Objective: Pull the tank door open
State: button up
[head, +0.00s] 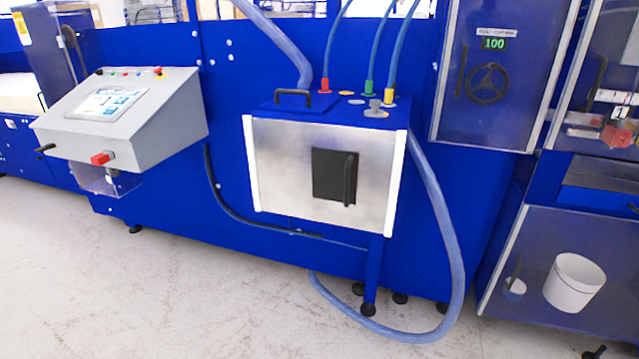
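The tank (330,115) is a blue box on legs in the middle of the head view, fixed against the blue machine. Its door (280,165) is a silver metal panel with white strips at the left and right sides. The door looks shut, flush with the tank front. A black plate with an upright black handle (350,178) sits right of the door's middle. My gripper is not in view.
A grey control console (125,115) juts out on the left. A thick blue hose (445,230) loops down right of the tank to the floor. A white bucket (573,282) stands at the lower right. The floor (200,290) in front is clear.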

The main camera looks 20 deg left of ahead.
aim_at(342, 176)
jog(key=z, duration=0.55)
jog(key=k, duration=1.2)
jog(key=u, duration=0.65)
jog(key=i, duration=1)
jog(key=z, duration=0.05)
